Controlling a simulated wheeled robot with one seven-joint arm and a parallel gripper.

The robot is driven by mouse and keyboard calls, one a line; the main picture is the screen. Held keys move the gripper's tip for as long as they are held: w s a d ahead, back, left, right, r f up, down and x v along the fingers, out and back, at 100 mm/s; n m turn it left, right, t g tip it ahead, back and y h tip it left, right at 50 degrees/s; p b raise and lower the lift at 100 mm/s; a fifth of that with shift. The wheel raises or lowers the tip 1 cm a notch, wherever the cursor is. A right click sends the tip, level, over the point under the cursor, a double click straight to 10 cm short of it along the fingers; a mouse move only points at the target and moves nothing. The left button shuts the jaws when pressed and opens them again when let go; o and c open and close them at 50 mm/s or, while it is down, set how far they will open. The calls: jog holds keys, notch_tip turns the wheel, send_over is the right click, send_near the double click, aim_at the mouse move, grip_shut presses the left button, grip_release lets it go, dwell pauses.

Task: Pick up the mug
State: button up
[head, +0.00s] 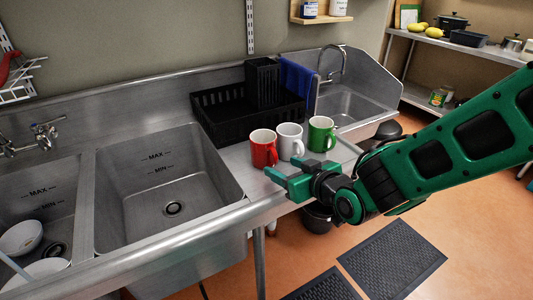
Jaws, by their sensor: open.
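Three mugs stand upright in a row on the steel drainboard, right of the middle sink. The red mug (263,148) is on the left, the white mug (290,141) in the middle and the green mug (321,134) on the right. Each has a handle. My gripper (276,184) is open and empty, in front of the mugs near the counter's front edge. Its fingers point left, and it appears apart from the mugs. My arm comes in from the right.
A black dish rack (220,112) with a blue cloth (296,78) stands behind the mugs. A deep sink (160,190) lies left, a smaller sink (350,105) behind right. White bowls (21,237) sit in the far-left sink. Dark mats (392,258) lie on the floor.

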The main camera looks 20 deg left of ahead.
aim_at(274, 164)
jog(key=shift+x, duration=2.95)
jog(key=shift+f, duration=0.15)
grip_shut()
